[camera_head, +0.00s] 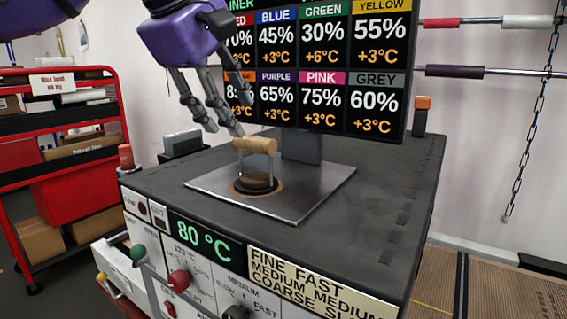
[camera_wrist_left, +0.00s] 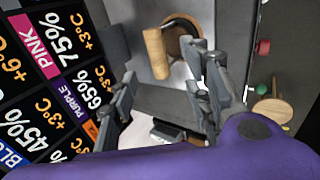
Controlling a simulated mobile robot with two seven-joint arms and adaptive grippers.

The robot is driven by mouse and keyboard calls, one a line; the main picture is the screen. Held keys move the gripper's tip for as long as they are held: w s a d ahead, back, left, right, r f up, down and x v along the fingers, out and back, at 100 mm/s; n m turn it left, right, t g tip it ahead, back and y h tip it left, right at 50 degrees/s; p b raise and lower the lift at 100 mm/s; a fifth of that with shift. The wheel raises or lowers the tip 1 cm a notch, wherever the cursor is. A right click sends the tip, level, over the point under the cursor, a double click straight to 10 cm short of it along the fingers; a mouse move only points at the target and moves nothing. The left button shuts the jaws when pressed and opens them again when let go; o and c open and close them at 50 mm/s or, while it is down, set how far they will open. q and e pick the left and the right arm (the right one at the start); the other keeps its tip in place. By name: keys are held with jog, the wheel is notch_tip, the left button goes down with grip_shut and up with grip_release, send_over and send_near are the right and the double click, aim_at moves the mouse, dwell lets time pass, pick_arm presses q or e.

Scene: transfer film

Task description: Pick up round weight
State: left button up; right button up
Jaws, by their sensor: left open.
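The round weight (camera_head: 257,182) is a dark brown disc with a light wooden bar handle (camera_head: 256,145) on thin metal posts. It sits in a round opening in the metal plate (camera_head: 310,192) on top of the machine. In the left wrist view, the round weight (camera_wrist_left: 186,40) and its handle (camera_wrist_left: 156,53) lie beyond the fingertips. My left gripper (camera_head: 222,128) is open and empty, reaching down from the upper left, just left of and above the handle. In the left wrist view, its fingers (camera_wrist_left: 165,88) are spread apart. My right gripper is not in view.
A screen (camera_head: 325,65) with coloured labels stands close behind the plate. The machine's dark top (camera_head: 375,190) is clear at the right. Knobs and an 80 °C display (camera_head: 198,242) are on the front. A red shelf cart (camera_head: 60,185) stands at the left.

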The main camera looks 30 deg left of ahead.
aim_at(252, 139)
pick_arm(q)
jog(key=x, duration=0.2)
jog(key=shift+f, duration=0.45)
jog(key=b+x, duration=0.1)
jog(key=x, duration=0.2)
jog(key=shift+w+d+r, duration=0.15)
jog(key=shift+w, duration=0.1)
jog(key=shift+w+f, duration=0.45)
jog(key=shift+f, duration=0.05)
jog(key=shift+c, duration=0.4)
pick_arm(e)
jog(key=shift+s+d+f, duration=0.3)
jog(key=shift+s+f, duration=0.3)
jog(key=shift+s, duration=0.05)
pick_arm(q)
jog(key=c, duration=0.5)
grip_shut()
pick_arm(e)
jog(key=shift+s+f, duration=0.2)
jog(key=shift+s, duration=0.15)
